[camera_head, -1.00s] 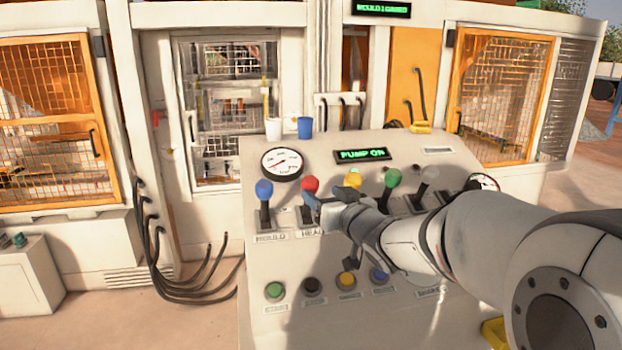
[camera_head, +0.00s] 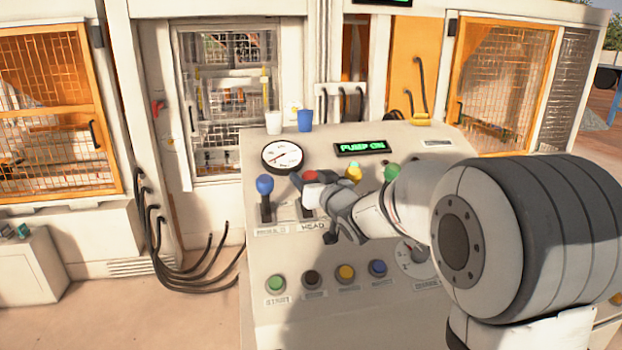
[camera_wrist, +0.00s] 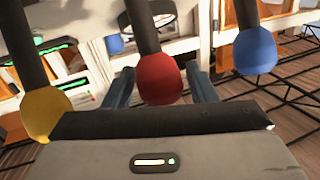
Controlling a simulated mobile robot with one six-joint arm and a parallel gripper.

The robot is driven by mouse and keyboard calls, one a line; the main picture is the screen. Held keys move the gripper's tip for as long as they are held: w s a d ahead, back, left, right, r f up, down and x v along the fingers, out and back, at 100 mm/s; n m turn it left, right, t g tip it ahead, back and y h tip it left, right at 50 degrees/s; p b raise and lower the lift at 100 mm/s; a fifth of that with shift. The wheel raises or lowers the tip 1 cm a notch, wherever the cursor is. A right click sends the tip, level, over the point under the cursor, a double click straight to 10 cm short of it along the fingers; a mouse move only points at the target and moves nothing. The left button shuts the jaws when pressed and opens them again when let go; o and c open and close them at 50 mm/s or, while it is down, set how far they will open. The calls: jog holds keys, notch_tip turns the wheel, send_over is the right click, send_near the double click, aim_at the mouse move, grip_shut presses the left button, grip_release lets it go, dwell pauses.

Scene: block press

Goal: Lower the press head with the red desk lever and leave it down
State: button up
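The red lever knob (camera_head: 310,176) stands on the desk above the HEAD label, second from the left in its row. My gripper (camera_head: 312,184) is at this knob in the head view and partly covers the lever. In the wrist view the red knob (camera_wrist: 160,80) sits between my two fingers, with a small gap visible on each side, so the gripper is open around it. The press (camera_head: 236,90) shows behind the window at the back left. Its head's height is hard to tell.
A blue lever (camera_head: 264,185) stands just left and a yellow one (camera_head: 354,172) just right of the red. The green knob (camera_head: 392,172) is partly behind my arm. Several push buttons (camera_head: 312,280) line the desk's front. A display (camera_head: 361,148) reads PUMP ON.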

grip_shut()
jog(key=f+b, duration=0.1)
jog(key=b, duration=0.2)
jog(key=shift+s+d+t, duration=0.1)
jog(key=shift+s+t, duration=0.2)
jog(key=shift+s, duration=0.05)
jog(key=s+t+b, duration=0.1)
jog(key=b, duration=0.4)
jog(key=s+f+n+t+y+b, duration=0.1)
jog(key=b, duration=0.5)
jog(key=s+f+t+y+b, duration=0.1)
jog(key=b, duration=0.5)
jog(key=shift+s+d+f, duration=0.25)
jog(key=shift+s+d, duration=0.15)
jog(key=shift+o, duration=1)
grip_release()
jog(key=shift+r, duration=0.1)
jog(key=b+v, duration=0.1)
jog(key=v, duration=0.6)
jog(key=shift+s+d+f, duration=0.2)
jog(key=shift+s+f, duration=0.05)
jog(key=shift+s, duration=0.05)
